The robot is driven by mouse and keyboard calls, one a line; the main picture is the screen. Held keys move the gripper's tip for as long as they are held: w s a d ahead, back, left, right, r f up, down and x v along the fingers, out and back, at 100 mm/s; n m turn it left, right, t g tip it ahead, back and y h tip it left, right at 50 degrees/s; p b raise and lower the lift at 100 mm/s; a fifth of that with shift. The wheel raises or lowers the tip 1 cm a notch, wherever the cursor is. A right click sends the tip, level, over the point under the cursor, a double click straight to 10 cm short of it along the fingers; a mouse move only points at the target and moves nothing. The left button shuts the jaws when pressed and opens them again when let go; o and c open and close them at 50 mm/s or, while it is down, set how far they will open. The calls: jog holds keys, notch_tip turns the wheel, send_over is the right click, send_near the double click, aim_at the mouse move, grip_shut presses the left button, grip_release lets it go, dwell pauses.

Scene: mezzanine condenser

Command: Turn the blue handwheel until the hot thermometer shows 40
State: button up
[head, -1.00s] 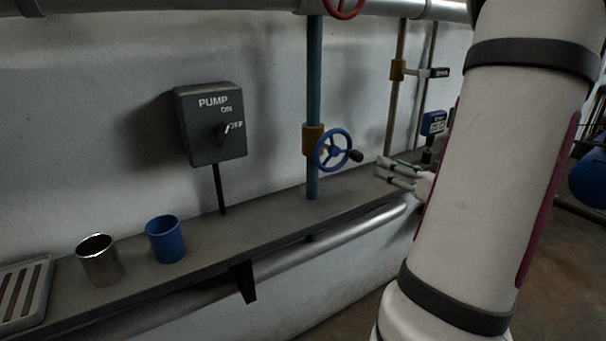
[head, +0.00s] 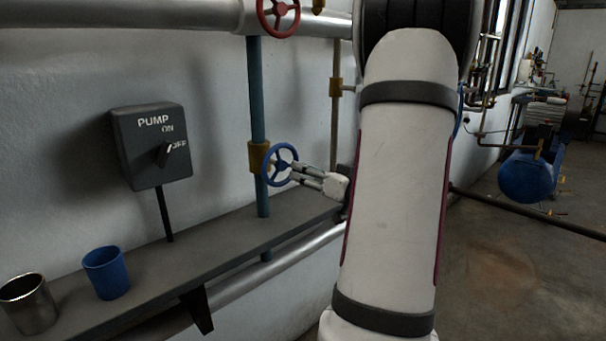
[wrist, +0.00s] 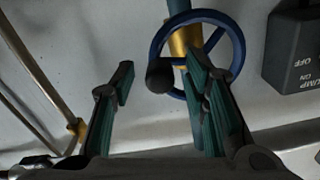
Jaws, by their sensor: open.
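The blue handwheel (head: 279,164) sits on a brass valve body on a vertical teal pipe. It also shows in the wrist view (wrist: 236,50), with its dark knob (wrist: 160,75) sticking out toward me. My gripper (head: 296,174) is at the right side of the wheel in the head view. In the wrist view my gripper (wrist: 162,88) is open, with the knob between its two fingers near the tips. The right finger overlaps the wheel's rim; I cannot tell whether they touch. I cannot make out the hot thermometer in the current views.
The pump switch box (head: 152,146) is on the wall to the left, its lever toward OFF. A blue cup (head: 106,273) and a steel cup (head: 28,304) stand on the grey shelf (head: 200,265). A red handwheel (head: 279,14) is above. Open floor lies to the right.

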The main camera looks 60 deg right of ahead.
jog(key=shift+x, duration=0.85)
jog(key=shift+c, duration=0.3)
grip_shut()
